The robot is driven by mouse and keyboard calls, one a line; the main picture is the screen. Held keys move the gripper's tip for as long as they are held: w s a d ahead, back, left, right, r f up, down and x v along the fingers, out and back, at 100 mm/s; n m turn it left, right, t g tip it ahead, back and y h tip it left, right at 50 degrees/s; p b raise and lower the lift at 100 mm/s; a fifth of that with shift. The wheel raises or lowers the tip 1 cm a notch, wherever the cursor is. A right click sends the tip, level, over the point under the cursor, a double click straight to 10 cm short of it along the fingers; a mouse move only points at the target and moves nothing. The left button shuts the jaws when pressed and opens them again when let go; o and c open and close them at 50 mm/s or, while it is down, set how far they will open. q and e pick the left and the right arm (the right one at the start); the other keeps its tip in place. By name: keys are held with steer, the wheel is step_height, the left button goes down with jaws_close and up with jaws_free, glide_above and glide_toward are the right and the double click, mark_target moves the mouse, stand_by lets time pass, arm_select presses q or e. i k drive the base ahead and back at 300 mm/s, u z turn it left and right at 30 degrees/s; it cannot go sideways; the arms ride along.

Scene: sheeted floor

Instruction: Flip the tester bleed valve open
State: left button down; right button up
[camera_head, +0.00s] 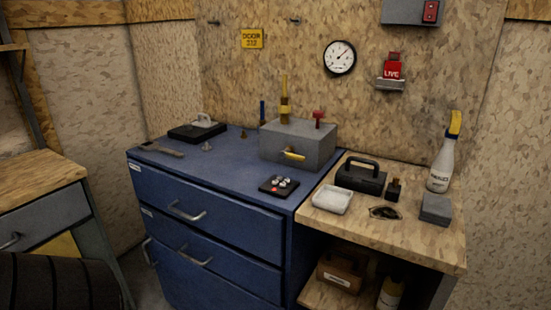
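A grey box-shaped unit (298,147), which looks like the tester, stands on the back right of the blue cabinet top. A brass-coloured upright post (285,100) rises from its top. A small red handle (319,118) on a short stem stands to the right of the post. A yellow lever (293,154) lies across the front face, nearly level with a slight tilt. I cannot tell for sure which of these handles is the bleed valve. Neither of my grippers shows in the head view.
The blue cabinet (205,220) holds a black button box (279,186) in front of the tester. The lower wooden bench (430,244) on the right bears a black case (361,176), a white tray (332,200) and a spray bottle (444,157). A gauge (339,57) hangs above.

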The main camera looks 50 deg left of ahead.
mark_target(287, 153)
steer(key=u, duration=0.35)
steer(key=i, duration=0.4)
steer(key=u, duration=0.35)
